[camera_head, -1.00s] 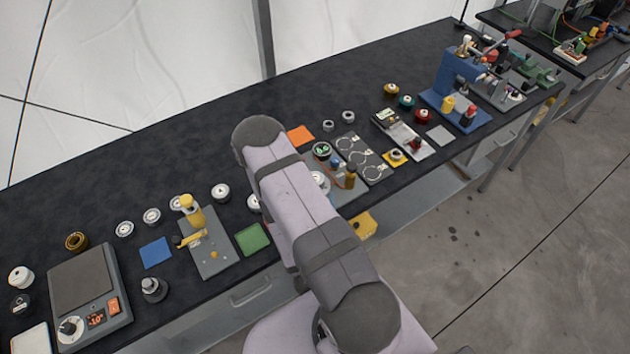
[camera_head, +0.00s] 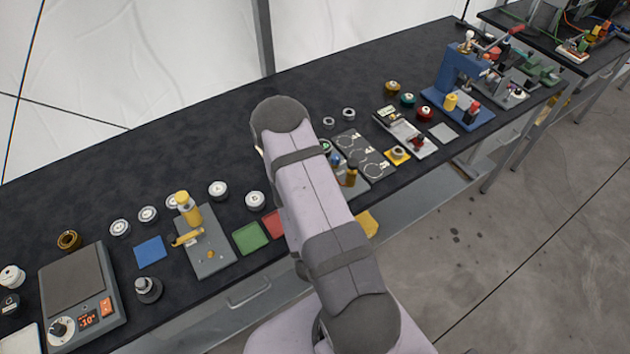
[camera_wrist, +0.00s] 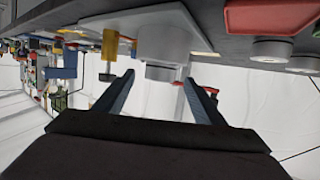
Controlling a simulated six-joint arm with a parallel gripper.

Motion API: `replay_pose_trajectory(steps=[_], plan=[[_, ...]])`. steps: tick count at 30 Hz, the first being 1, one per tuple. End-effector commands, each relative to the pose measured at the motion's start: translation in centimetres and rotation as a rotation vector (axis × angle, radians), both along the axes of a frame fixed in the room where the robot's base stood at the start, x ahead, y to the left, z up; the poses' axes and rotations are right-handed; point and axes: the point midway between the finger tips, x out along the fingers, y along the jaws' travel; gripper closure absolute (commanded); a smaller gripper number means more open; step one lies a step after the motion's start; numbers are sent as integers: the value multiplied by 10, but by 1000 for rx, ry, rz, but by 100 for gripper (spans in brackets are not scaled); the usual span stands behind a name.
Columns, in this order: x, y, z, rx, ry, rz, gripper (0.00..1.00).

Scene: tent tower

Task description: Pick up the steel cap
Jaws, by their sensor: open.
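In the wrist view, which is upside down, a short pale metallic cylinder (camera_wrist: 162,72) sits on a light grey plate (camera_wrist: 195,38). It looks like the steel cap, but I cannot be sure. My gripper (camera_wrist: 159,80) is open, with one finger on each side of the cylinder in the picture. The gap in depth is unclear, and I see no clear contact. In the head view my arm hides the gripper and this cylinder.
An amber bottle (camera_wrist: 109,46) stands close to the left finger; it also shows in the head view (camera_head: 350,176). A red pad (camera_wrist: 270,15) and pale round caps (camera_wrist: 271,50) lie to the right. A ring plate (camera_head: 365,155) lies right of my arm. The bench's back strip is clear.

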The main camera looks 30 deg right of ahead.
Motion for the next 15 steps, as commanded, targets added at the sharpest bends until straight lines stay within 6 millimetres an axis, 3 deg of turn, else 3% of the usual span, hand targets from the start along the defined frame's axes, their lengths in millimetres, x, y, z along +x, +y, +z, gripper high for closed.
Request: replay_pose_trajectory(steps=[6,15], plan=[[22,-15,-5,0,0,-2,36],[29,-20,-10,1,0,0,36]])
